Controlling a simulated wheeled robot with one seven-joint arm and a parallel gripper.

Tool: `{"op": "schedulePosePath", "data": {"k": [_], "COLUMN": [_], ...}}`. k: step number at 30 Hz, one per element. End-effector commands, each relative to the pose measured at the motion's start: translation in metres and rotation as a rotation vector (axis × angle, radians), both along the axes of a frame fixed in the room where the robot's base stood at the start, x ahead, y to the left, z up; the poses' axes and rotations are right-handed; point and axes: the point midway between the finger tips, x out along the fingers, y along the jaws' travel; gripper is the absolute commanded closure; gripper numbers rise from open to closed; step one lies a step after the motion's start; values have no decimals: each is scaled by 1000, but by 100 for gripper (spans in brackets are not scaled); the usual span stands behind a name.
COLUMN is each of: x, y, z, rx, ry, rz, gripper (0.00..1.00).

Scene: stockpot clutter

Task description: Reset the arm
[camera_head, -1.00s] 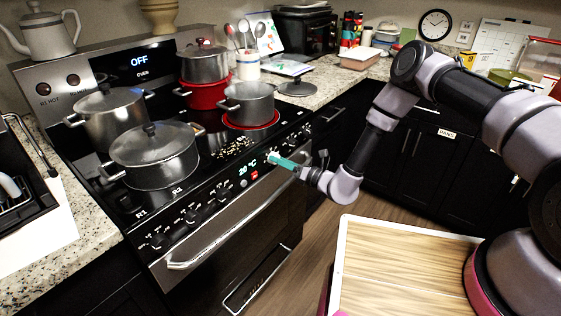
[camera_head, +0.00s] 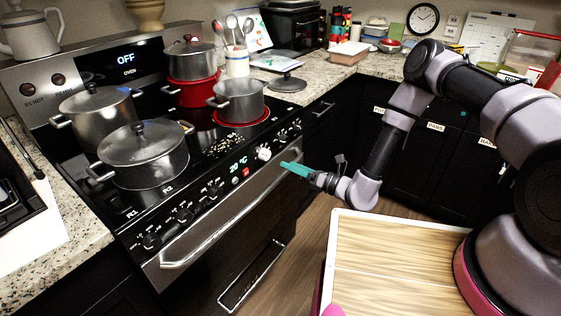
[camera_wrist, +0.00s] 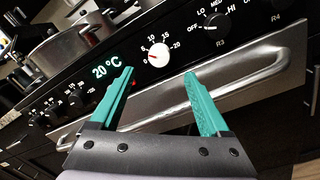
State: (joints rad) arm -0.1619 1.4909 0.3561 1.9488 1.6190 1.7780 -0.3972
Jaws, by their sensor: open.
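My gripper (camera_head: 290,168) has teal fingers and is in front of the stove's control panel, near the right end of the oven handle. In the wrist view my gripper (camera_wrist: 158,88) is open, with nothing between its fingers. A white dial (camera_wrist: 158,55) shows beyond and between the fingertips, beside the lit 20 °C display (camera_wrist: 106,67). The same white dial (camera_head: 264,153) shows in the head view, just left of the fingers. The fingers appear apart from the dial. My arm reaches in from the right.
The oven handle (camera_head: 215,236) sticks out below the knobs. Several pots stand on the stove, including a large lidded pot (camera_head: 143,160) at the front and a small open pot (camera_head: 238,100) on a lit red burner. A wooden board (camera_head: 395,250) lies at the lower right. Open floor lies between.

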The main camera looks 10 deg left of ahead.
Motion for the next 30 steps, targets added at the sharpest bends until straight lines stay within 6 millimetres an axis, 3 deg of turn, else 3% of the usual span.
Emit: {"op": "schedulePosePath", "data": {"k": [6, 22, 26, 30], "x": [-7, -6, 1, 5], "y": [-20, -21, -20, -25], "z": [-1, 5, 39, 102], "rx": [1, 1, -1, -22], "ry": [1, -14, -91, -247], "rz": [-1, 11, 78, 219], "gripper": [20, 20, 20, 20]}}
